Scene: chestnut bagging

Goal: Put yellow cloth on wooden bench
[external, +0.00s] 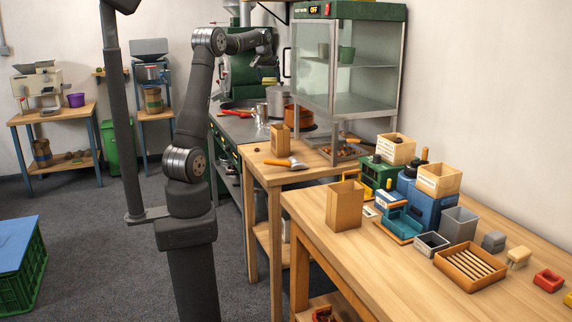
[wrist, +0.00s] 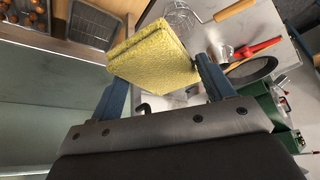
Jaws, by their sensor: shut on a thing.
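The yellow cloth (wrist: 150,58), a folded pad with a rough surface, is between the two fingers of my gripper (wrist: 160,78) in the wrist view. My gripper is shut on it. In the external view my gripper (external: 270,66) is high over the grey metal counter, in front of the green machine, and a small bit of the cloth (external: 270,80) shows below it. A wooden bench (external: 385,283) stands at the front right. A smaller wooden bench (external: 262,172) stands between it and the counter. Both are apart from the cloth.
A glass cabinet (external: 345,85) stands close to the right of my gripper. A pot (external: 298,117) and a red-handled pan (external: 238,114) sit on the counter. The front bench holds a blue machine, boxes and a slatted tray (external: 470,267); its front left is bare.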

